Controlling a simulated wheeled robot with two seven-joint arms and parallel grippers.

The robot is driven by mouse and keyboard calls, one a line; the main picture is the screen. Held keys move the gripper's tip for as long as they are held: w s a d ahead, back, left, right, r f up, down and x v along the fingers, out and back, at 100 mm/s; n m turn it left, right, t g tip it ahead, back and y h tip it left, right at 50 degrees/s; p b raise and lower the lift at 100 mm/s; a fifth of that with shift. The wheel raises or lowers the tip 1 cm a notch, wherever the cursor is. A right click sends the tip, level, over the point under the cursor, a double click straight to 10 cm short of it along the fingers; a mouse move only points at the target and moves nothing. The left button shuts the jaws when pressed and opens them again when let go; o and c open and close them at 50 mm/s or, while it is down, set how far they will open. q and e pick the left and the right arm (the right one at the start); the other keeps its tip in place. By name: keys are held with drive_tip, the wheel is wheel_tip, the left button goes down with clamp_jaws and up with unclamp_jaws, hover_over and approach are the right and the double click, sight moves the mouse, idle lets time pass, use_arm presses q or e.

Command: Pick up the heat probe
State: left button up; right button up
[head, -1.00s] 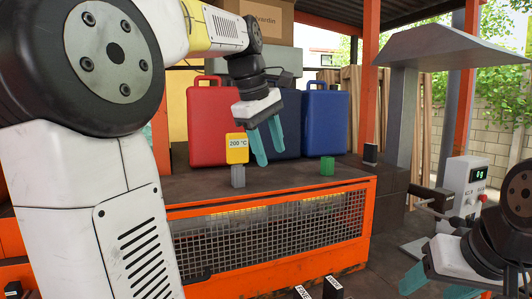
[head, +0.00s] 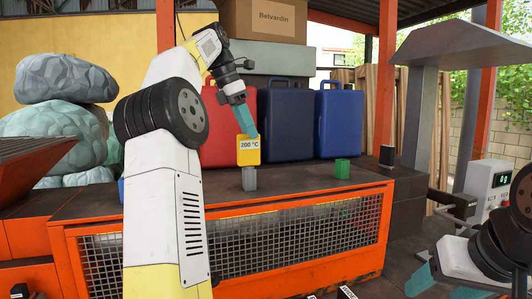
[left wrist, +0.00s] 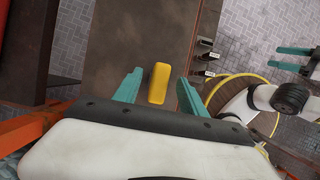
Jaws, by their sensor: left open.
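The heat probe (head: 248,150) is a yellow block whose display reads "200 °C". It stands upright on a small grey holder (head: 249,179) on the dark bench top. My left gripper (head: 247,124) is open, pointing down at the probe's top. In the left wrist view the yellow probe (left wrist: 158,83) lies between the two teal fingers (left wrist: 159,92), with a gap on each side. In the head view the fingers overlap edge-on, touching the probe's top edge in the picture; contact cannot be told. My right gripper (head: 438,285) is low at the right, open and empty.
Red (head: 220,125), dark blue (head: 285,118) and blue (head: 339,118) cases stand behind the probe. A green block (head: 342,168) and a small black block (head: 387,156) stand to its right. A control box (head: 490,187) is at the far right.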

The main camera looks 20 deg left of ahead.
use_arm(q)
hover_over(253, 165)
drive_tip(key=shift+w+a+f, duration=0.15)
drive_tip(key=shift+f, duration=0.65)
drive_tip(key=shift+w+a+f, duration=0.15)
drive_tip(key=shift+f, duration=0.6)
drive_tip(key=shift+w+a+f, duration=0.15)
drive_tip(key=shift+f, duration=0.65)
drive_tip(key=shift+w+d+f, duration=0.15)
drive_tip(key=shift+d+f, duration=0.05)
drive_tip(key=shift+f, duration=0.25)
clamp_jaws()
